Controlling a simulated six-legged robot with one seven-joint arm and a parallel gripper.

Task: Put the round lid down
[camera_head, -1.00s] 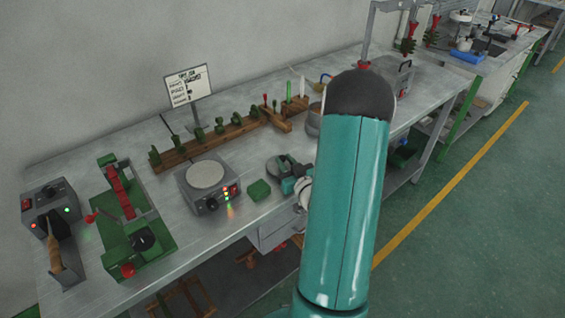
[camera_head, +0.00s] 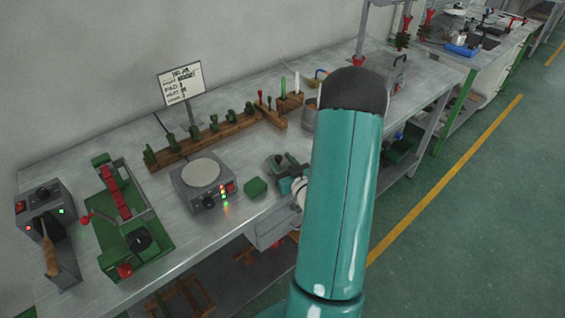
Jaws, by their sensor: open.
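My gripper (camera_head: 284,166) is low over the workbench, just left of my teal arm, to the right of a small green block. It is open; its fingers are small and dark here. I cannot clearly pick out a round lid; a dark rounded shape at the fingers is too small to tell from the gripper itself. A grey metal pot (camera_head: 309,119) stands behind, partly hidden by my arm, and its top is not clear.
A grey heater box with a round pale plate (camera_head: 201,173) stands left of the green block (camera_head: 255,187). A green press (camera_head: 130,225) and a grey control box (camera_head: 44,208) are farther left. A wooden rack (camera_head: 205,142) of green pieces lies behind. A sign (camera_head: 181,82) stands at the back.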

